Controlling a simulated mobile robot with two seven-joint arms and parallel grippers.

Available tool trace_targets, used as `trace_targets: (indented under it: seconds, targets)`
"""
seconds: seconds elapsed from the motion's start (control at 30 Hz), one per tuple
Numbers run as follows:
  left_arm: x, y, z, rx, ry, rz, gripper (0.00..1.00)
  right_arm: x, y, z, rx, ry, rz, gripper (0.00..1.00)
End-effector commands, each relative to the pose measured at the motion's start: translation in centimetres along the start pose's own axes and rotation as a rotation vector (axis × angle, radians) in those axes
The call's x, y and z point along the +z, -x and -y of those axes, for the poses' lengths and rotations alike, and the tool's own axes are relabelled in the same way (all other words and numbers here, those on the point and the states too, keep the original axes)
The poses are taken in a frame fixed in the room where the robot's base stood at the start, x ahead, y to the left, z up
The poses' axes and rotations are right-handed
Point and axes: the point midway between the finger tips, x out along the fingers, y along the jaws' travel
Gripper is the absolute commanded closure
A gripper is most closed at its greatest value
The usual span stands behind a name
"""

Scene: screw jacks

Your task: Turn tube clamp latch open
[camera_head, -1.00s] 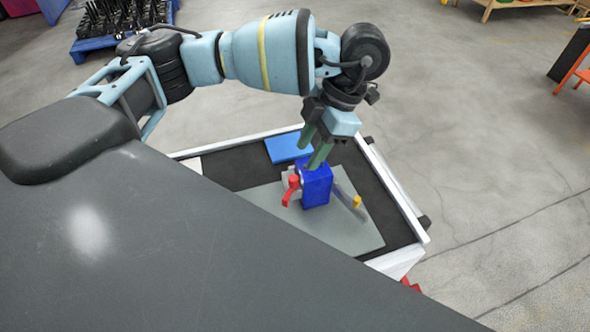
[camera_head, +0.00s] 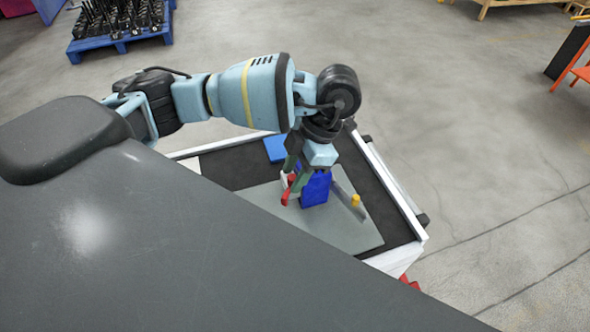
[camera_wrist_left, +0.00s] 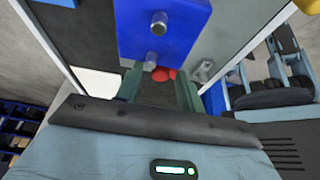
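The blue block (camera_head: 317,189) stands upright on a grey plate (camera_head: 345,232). The red latch handle (camera_head: 290,184) is at its left side in the head view. My left gripper (camera_head: 296,184) points down at the latch, with its green fingers apart. In the left wrist view, the red latch (camera_wrist_left: 163,74) shows between the tips of the left gripper (camera_wrist_left: 160,86), just below the blue block (camera_wrist_left: 165,30) with its two metal pins. I see gaps beside the latch; contact is hard to tell. The fingers partly hide the latch. My right gripper is out of view.
A yellow-tipped part (camera_head: 355,201) stands on the plate right of the block. A blue flat piece (camera_head: 275,148) lies behind, inside the white-rimmed dark tray (camera_head: 398,205). A blue pallet with black parts (camera_head: 118,30) is far off at the back left.

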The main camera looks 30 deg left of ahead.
Motion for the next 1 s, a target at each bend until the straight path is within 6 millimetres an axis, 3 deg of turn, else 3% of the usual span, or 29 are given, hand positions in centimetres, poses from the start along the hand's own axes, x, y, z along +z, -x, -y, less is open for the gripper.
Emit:
trace_targets:
  seconds: [0.03, 0.27, 0.87, 0.9, 1.0]
  targets:
    - [0.0, 0.01, 0.0, 0.0, 0.0, 0.0, 0.69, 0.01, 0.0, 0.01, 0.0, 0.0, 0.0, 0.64]
    - [0.0, 0.01, -0.01, 0.0, 0.0, 0.0, 0.99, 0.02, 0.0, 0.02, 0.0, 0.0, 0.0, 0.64]
    - [0.02, 0.04, 0.09, 0.051, -0.123, 0.001, 1.0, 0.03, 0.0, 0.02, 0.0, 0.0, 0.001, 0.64]
    - [0.02, 0.04, 0.09, 0.051, -0.123, 0.001, 0.8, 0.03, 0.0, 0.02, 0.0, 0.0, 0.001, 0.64]
    - [0.02, 0.04, 0.09, 0.051, -0.122, 0.001, 0.66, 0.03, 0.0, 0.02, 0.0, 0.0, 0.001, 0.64]
